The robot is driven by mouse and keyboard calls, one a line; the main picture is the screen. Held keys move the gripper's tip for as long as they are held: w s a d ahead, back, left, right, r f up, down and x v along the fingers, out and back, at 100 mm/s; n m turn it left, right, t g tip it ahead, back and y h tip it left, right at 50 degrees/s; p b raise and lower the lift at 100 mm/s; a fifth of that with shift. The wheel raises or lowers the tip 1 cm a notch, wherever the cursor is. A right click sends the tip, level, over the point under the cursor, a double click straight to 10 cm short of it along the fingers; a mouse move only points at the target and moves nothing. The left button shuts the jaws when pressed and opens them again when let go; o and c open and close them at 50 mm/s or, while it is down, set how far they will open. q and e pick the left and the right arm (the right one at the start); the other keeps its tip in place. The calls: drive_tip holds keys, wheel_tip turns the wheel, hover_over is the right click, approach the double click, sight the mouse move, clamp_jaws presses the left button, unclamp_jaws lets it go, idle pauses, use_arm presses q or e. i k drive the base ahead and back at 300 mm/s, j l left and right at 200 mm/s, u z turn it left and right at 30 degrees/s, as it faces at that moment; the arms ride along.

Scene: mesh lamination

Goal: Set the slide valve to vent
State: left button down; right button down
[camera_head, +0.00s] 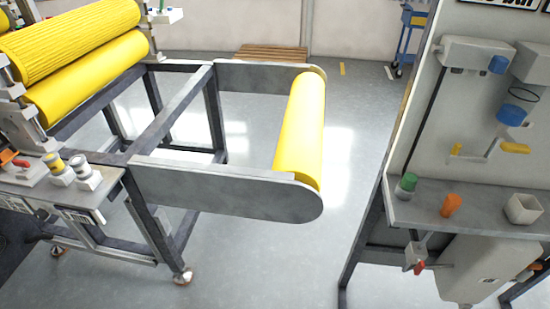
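Neither of my grippers is in view. I cannot tell for sure which part is the slide valve. A small grey fitting with a red tip (416,259) hangs under the right-hand bench shelf. A red-orange lever (12,159) sits at the left edge on the roller machine's side ledge. No vent marking is readable.
A roller machine with yellow rollers (90,65) and an outfeed roller (302,130) fills the left and middle. The right bench shelf (470,212) holds a green-capped jar (406,184), an orange cup (451,205) and a white box (523,208). Grey floor (270,260) is clear between them.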

sight(497, 64)
drive_tip(key=z, duration=1.25)
